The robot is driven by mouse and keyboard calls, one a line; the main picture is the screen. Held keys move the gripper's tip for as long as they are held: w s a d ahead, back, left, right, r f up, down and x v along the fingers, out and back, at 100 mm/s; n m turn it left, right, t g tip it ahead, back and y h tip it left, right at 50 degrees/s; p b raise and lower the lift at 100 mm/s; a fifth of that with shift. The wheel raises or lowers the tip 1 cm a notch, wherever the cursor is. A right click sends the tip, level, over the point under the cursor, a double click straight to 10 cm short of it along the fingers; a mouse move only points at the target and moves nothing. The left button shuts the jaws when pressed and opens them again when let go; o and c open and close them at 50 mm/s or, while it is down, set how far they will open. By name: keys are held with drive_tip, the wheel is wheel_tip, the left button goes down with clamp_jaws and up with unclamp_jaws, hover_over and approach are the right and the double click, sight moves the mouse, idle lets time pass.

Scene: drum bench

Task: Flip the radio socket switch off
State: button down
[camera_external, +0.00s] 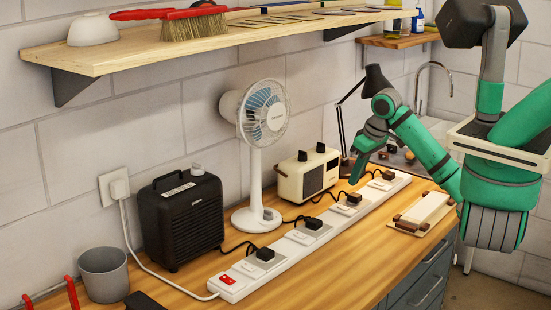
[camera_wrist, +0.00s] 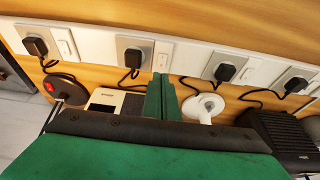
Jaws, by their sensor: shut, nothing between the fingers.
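The radio (camera_external: 308,174) is a cream box with dark knobs behind the long white power strip (camera_external: 232,279). Its cord runs to a black plug (camera_external: 354,198), and this plug also shows in the wrist view (camera_wrist: 133,59). The white radio socket switch (camera_wrist: 162,56) is just right of that plug in the wrist view. In the external view the switch (camera_external: 342,209) is small, and I cannot tell which way it is tipped. My gripper (camera_external: 355,181) is shut and empty near the strip. Its green fingers (camera_wrist: 160,92) point towards the radio switch in the wrist view; contact is unclear.
Neighbouring plugs and switches line the strip, including a red switch (camera_external: 227,280) at its near end. A white fan (camera_external: 262,130), a black speaker-like box (camera_external: 182,220) and a desk lamp (camera_external: 376,80) stand behind it. A shelf (camera_external: 180,45) hangs above.

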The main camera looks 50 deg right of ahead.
drive_tip(key=v, duration=0.5)
drive_tip(key=shift+s+r, duration=0.1)
drive_tip(key=shift+r, duration=0.15)
drive_tip(key=shift+w+a+r, duration=0.2)
drive_tip(key=shift+w+a, duration=0.05)
drive_tip(key=shift+w, duration=0.45)
hover_over(341, 205)
drive_tip(key=s, duration=0.2)
drive_tip(key=f, duration=1.1)
drive_tip(key=shift+w+a+f, duration=0.15)
drive_tip(key=shift+w+f, duration=0.05)
drive_tip(key=shift+f, duration=0.15)
drive_tip(key=shift+x, duration=0.85)
